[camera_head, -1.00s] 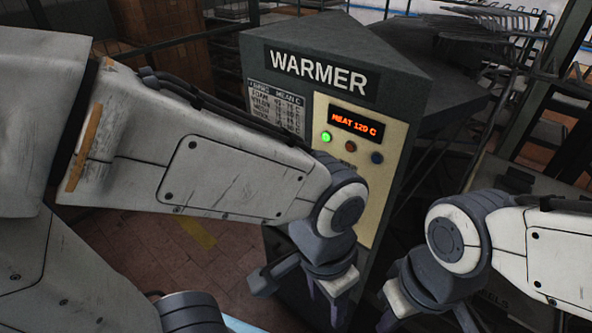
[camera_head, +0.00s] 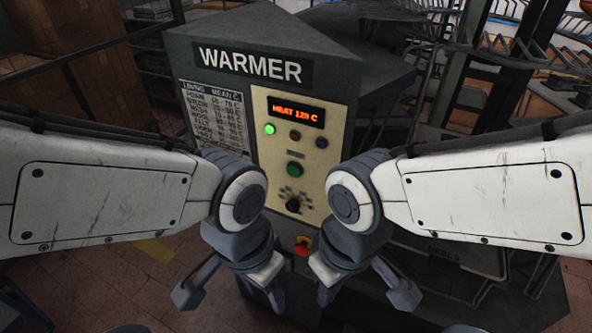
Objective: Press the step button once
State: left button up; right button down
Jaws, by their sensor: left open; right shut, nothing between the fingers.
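A dark grey cabinet marked WARMER (camera_head: 250,65) stands ahead with a cream control panel (camera_head: 263,150). A green round button (camera_head: 295,169) sits mid-panel below a small label too small to read; I cannot tell whether it is the step button. My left gripper (camera_head: 268,288) is open, below and left of the green button, touching nothing visible. My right gripper (camera_head: 326,285) is shut and empty, below and right of it. Fingertips are partly hidden.
The display (camera_head: 296,112) reads HEAT 120 C. Below it are a lit green lamp (camera_head: 269,129) and two unlit lamps. A printed chart (camera_head: 213,115) is left of the panel. Metal racks (camera_head: 540,60) stand at right. Brick-coloured floor shows at lower left.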

aim_at(294, 170)
jog(key=u, duration=2.2)
jog(key=i, duration=1.1)
jog(key=z, duration=3.1)
